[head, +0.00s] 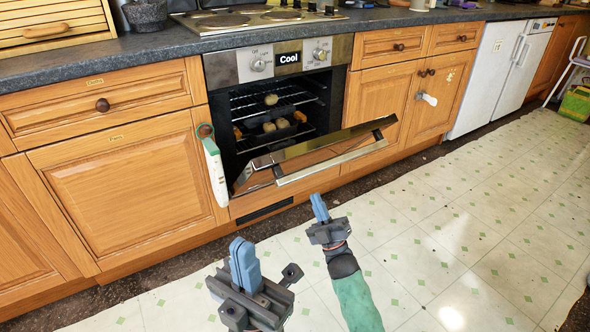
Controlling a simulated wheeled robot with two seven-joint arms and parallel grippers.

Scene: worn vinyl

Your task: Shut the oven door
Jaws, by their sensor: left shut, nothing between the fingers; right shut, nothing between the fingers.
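The oven (229,68) is built into the wooden cabinets, below the hob. Its door (300,165) stands open, angled out from the oven front, with a metal bar handle (332,164) along its outer side. The lit interior shows racks with several pale round items. My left gripper (242,250) is shut and empty, over the floor in front of and below the door. My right gripper (319,202) is shut and empty, nearer the door and just below its handle in the picture. A gap to the door shows at both grippers.
A dark countertop (120,62) runs above wooden cupboards. A white and green cloth-like item (215,168) hangs left of the oven. White appliances (495,75) stand at the right. The tiled floor (450,220) is clear at the right.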

